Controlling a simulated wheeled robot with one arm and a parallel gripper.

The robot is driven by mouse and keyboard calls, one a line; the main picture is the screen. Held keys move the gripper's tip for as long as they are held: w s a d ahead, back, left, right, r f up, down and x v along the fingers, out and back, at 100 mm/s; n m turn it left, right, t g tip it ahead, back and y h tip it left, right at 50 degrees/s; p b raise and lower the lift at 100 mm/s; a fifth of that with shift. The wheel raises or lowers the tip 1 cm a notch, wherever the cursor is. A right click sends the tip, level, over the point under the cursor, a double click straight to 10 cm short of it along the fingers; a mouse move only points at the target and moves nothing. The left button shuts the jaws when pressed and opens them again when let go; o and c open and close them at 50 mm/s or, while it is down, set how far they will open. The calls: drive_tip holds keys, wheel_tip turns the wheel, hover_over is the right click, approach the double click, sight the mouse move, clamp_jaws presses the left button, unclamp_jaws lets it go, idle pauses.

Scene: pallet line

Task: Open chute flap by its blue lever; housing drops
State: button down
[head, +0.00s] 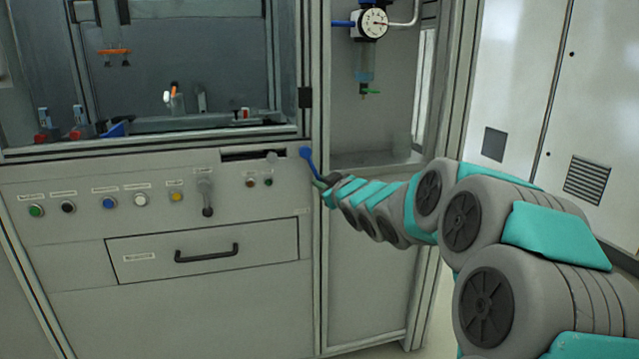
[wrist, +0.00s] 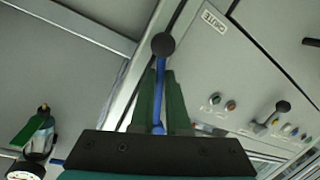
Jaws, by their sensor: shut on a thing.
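The blue lever (head: 308,158) stands at the right edge of the machine's front panel in the head view. In the wrist view its blue rod (wrist: 160,80) runs between the two green fingers of my gripper (wrist: 159,101), with a round dark knob beyond the fingertips. My gripper (head: 322,183) is shut on this lever. A label reading CHUTE is on the panel beside it in the wrist view. A dark slot (head: 240,155) is in the panel to the left of the lever. I cannot make out the flap or the housing clearly.
A row of buttons (head: 103,203) and a black-knobbed lever (head: 206,192) are on the panel, above a closed drawer (head: 205,250). A pressure gauge (head: 373,23) hangs above my arm. A white cabinet (head: 590,100) stands at the right.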

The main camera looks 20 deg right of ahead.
idle(0.7)
drive_tip(key=c, duration=0.9)
unclamp_jaws()
drive_tip(key=shift+d, duration=0.1)
drive_tip(key=v, duration=0.7)
drive_tip(key=shift+s+r, duration=0.15)
drive_tip(key=shift+s, duration=0.25)
